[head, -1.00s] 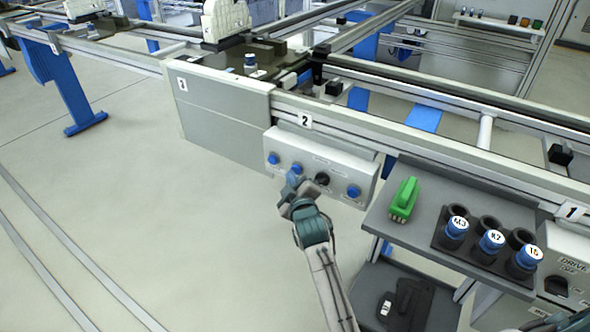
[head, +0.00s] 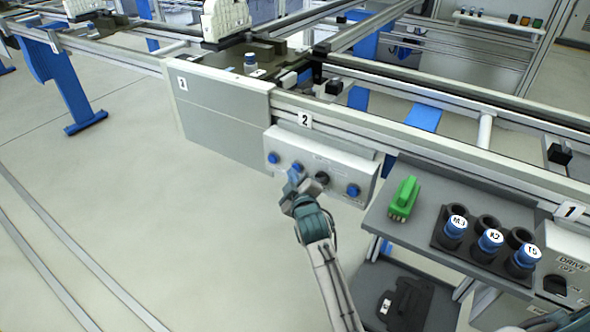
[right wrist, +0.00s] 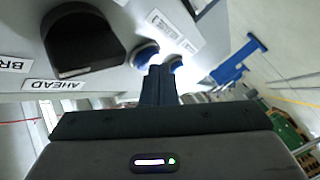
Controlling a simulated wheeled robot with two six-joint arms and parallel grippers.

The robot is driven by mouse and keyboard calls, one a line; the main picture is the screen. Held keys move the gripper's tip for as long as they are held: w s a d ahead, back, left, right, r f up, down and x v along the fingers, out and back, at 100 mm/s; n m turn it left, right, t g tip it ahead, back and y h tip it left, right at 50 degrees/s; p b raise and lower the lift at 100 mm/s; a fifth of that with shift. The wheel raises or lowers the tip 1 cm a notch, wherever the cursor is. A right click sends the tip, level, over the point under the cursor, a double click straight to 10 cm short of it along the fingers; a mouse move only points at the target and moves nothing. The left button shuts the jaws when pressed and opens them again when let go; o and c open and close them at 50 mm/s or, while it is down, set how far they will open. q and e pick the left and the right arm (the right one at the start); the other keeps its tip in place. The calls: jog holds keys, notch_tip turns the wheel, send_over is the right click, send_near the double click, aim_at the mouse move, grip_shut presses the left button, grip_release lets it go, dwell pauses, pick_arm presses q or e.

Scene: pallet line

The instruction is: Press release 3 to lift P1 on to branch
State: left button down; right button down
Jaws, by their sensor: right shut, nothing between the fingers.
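A grey control box (head: 335,165) on the rail's side carries blue push buttons and a black knob (head: 322,178). The left blue button (head: 273,157) and the right one (head: 353,191) are clear; the middle one (head: 297,167) is just above my fingertips. My right gripper (head: 293,180) is shut and empty, close in front of the box. In the right wrist view its fingers (right wrist: 159,82) point toward two blue buttons (right wrist: 146,54), beside the knob marked AHEAD. Contact is unclear. A pallet (head: 262,73) with a blue-and-white cylinder stands on the line behind. No P1 mark is readable.
A grey shelf (head: 385,222) right of the box holds a green brush-like tool (head: 403,198) and a black rack with labelled cylinders (head: 490,240). A drive box (head: 572,265) stands at the far right. The floor left of my arm is clear.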

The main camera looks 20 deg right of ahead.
jog(key=shift+d, duration=0.1)
dwell(0.7)
jog(key=shift+s+a+p, duration=0.5)
jog(key=shift+a, duration=0.15)
jog(key=shift+a, duration=0.1)
